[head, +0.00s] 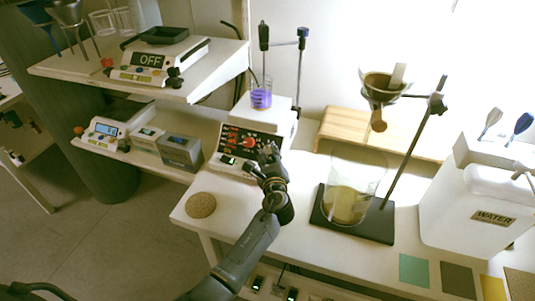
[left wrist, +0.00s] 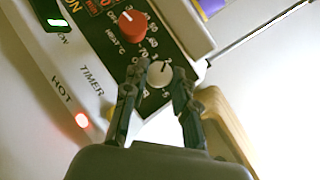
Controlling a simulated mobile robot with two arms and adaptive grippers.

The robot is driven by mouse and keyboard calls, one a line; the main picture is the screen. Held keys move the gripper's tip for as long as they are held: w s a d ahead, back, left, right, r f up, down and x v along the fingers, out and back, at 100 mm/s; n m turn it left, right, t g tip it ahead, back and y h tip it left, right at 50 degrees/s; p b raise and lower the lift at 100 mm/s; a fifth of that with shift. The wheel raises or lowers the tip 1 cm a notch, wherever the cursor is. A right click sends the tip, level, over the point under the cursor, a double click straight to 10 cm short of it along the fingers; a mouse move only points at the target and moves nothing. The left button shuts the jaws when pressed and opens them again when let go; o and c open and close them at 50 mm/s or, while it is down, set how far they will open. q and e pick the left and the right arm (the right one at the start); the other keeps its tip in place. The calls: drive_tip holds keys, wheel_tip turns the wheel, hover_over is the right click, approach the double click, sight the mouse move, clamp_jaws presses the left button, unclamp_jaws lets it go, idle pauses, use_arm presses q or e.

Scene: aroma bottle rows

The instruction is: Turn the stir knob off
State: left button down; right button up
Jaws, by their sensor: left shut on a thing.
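The hot plate stirrer (head: 281,112) stands on the white bench with a dark control panel on its front. In the left wrist view, the panel carries a white knob (left wrist: 159,73) with a dark pointer line and a red knob (left wrist: 132,22) beside it. The white knob's own label is partly hidden, so I cannot read it as stir. My left gripper (head: 268,156) is at the panel, its two fingers (left wrist: 158,82) on either side of the white knob and shut on it. In the head view the gripper hides the knob. My right gripper is not in view.
A beaker with purple liquid (head: 261,97) stands on the stirrer. To the right are a large glass beaker (head: 349,190) on a dark stand base and a white water container (head: 480,205). A cork mat (head: 201,205) lies at left. A red light (left wrist: 82,120) glows by HOT.

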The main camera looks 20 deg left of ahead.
use_arm(q)
drive_tip(key=shift+d+n+g+y, duration=0.1)
drive_tip(key=shift+n+g+y, duration=0.45)
drive_tip(key=shift+n, duration=0.55)
drive_tip(key=c, duration=1.1)
unclamp_jaws()
drive_tip(key=shift+o, duration=0.2)
drive_tip(key=shift+r, duration=0.1)
wheel_tip(320, 180, up, 10)
